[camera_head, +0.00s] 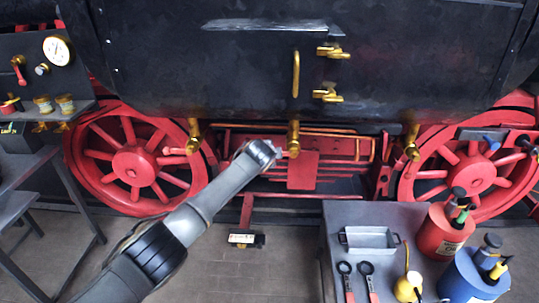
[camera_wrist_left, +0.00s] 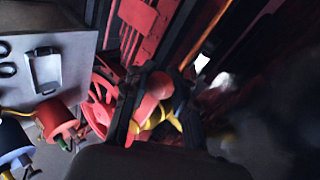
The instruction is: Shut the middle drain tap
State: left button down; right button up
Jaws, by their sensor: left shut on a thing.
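The brass middle drain tap (camera_head: 293,135) hangs under the black boiler, in the centre of the head view. My left gripper (camera_head: 274,151) reaches it from the lower left and is shut at its lower end. In the left wrist view, the red tap handle (camera_wrist_left: 154,92) lies between the dark fingers of my left gripper (camera_wrist_left: 157,112), with yellow brass (camera_wrist_left: 149,124) beside it. The gripper hides much of the handle in the head view, so its exact angle is unclear. My right gripper is not in view.
Similar brass taps hang at the left (camera_head: 193,136) and right (camera_head: 412,141). Red wheels (camera_head: 135,163) stand behind. A grey table (camera_head: 335,215) with a tray (camera_head: 369,240), wrenches and red (camera_head: 440,235) and blue (camera_head: 470,280) cans stands at front right. A dark bench (camera_head: 20,165) is at left.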

pick_arm(q)
jog(key=shift+f, duration=0.15)
jog(key=c, duration=1.2)
grip_release()
jog(key=shift+s, duration=0.1)
jog(key=shift+o, duration=0.7)
jog(key=shift+s+r, duration=0.2)
jog(key=shift+r, duration=0.1)
jog(key=shift+w, duration=0.1)
jog(key=v, duration=1.2)
